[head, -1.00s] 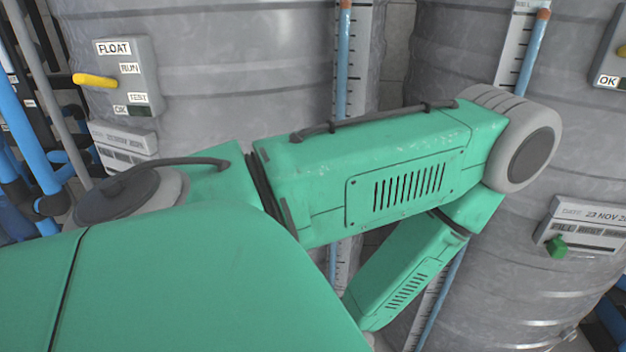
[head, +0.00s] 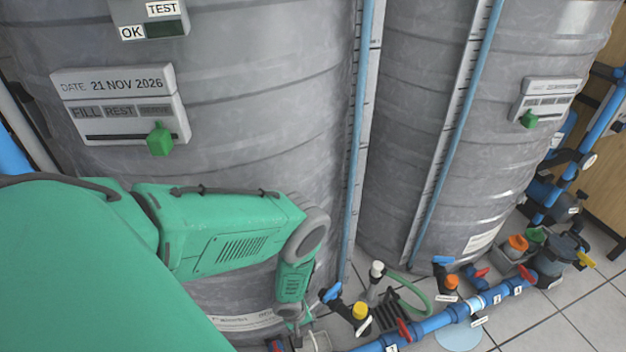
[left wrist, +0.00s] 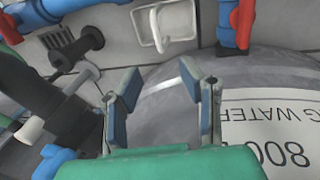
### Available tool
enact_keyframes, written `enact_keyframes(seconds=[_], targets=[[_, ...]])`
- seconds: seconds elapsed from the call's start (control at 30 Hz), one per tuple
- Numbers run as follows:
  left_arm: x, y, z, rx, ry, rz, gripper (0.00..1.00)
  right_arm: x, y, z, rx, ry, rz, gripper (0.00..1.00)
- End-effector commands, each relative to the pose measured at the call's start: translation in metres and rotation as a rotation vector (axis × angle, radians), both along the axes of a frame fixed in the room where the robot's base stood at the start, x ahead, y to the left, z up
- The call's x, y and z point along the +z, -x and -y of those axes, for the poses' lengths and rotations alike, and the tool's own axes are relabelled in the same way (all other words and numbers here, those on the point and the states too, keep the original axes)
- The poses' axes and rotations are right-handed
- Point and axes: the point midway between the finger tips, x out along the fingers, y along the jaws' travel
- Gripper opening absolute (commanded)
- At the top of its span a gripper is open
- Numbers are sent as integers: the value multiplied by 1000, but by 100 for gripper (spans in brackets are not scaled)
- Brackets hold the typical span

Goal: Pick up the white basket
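The white basket (left wrist: 165,24) sits on the floor near the top middle of the left wrist view, with its handle loop visible. In the head view a pale basket-like shape (head: 320,341) shows at the bottom edge, partly cut off. My left gripper (left wrist: 160,70) is open and empty, its two fingers apart and pointing towards the basket, with a gap between. In the head view the left gripper (head: 297,325) is low beside the tank, and its fingers are too small to judge there. My right gripper is not in view.
Large grey tanks (head: 240,90) stand close beside my left arm. Blue pipes (head: 440,320) with red valve handles run along the floor at the right. A green hose (head: 412,292) and a dark slotted block lie near the gripper. Tiled floor (head: 540,320) is clear at lower right.

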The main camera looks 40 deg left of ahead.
Motion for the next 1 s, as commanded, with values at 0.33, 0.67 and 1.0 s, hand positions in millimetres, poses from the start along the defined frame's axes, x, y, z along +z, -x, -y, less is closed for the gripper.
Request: enact_keyframes(seconds=[0.33, 0.67, 1.0], targets=[[-68, -10, 5, -1, 4, 0, 34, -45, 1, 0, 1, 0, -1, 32], [-93, -16, 13, -4, 3, 1, 34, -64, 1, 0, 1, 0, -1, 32], [-124, -23, 17, -1, 4, 1, 34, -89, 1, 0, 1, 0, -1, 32]])
